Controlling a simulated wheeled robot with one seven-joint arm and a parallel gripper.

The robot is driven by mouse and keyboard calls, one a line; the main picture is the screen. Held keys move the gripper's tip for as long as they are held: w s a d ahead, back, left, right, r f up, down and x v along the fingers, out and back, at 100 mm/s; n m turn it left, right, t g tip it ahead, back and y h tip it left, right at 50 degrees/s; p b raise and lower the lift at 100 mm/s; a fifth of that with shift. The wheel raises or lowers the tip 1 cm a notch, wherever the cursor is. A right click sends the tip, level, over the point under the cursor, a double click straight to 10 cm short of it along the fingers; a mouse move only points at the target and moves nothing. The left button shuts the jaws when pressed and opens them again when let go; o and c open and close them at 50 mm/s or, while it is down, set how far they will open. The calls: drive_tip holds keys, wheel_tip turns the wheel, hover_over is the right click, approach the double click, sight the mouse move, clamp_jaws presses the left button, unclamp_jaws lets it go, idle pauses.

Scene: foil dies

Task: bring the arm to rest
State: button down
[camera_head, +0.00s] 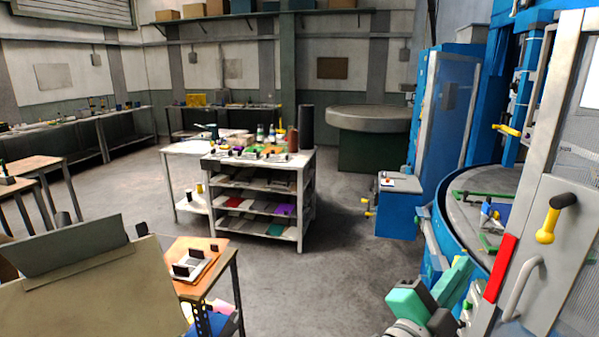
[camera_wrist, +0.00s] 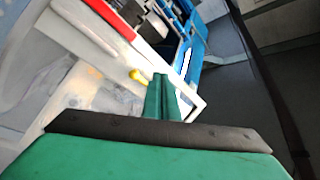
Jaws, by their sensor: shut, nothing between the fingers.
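My gripper (camera_head: 454,281) shows at the bottom right of the head view, with green and black parts, in front of the blue machine. In the wrist view its green fingers (camera_wrist: 163,98) are together with nothing between them, and the green and black gripper body fills the bottom. No object is held. Most of my arm is out of view.
The blue machine (camera_head: 426,115) stands at the right, its pale door (camera_head: 542,190) with a red strip, a grey handle and a yellow-black knob close to my gripper. A shelved cart (camera_head: 258,217) stands mid-room. An orange-topped table (camera_head: 200,262) is at lower left. Open floor (camera_head: 330,270) lies between.

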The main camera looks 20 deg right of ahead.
drive_tip(key=w+a+f+n+t+y, duration=0.3)
drive_tip(key=a+f+n+t, duration=0.1)
drive_tip(key=a+f+n, duration=0.25)
drive_tip(key=w+a+f+n+t+y, duration=0.25)
drive_tip(key=a+f+n+t, duration=0.2)
drive_tip(key=f, duration=0.25)
drive_tip(key=s+a+f+n+t+y, duration=0.2)
drive_tip(key=a+f+n+y, duration=0.5)
drive_tip(key=a+f, duration=0.45)
drive_tip(key=s+a+f+n+g+y, duration=0.1)
drive_tip(key=s+a+f+n+y, duration=0.1)
drive_tip(key=s+a+f, duration=0.3)
drive_tip(key=s+a+f+n+g+y, duration=0.1)
drive_tip(key=s+a+f, duration=0.4)
drive_tip(key=s, duration=0.7)
drive_tip(key=s+a+f+n+g+y, duration=0.1)
drive_tip(key=s+a+f+n+y, duration=0.1)
drive_tip(key=s+a+f+y, duration=0.2)
drive_tip(key=s+a+f, duration=0.1)
drive_tip(key=s+a, duration=0.2)
drive_tip(key=s, duration=0.2)
drive_tip(key=shift+a+f+n, duration=0.15)
drive_tip(key=shift+a+n, duration=0.15)
drive_tip(key=shift+a, duration=0.05)
drive_tip(key=shift+s, duration=0.1)
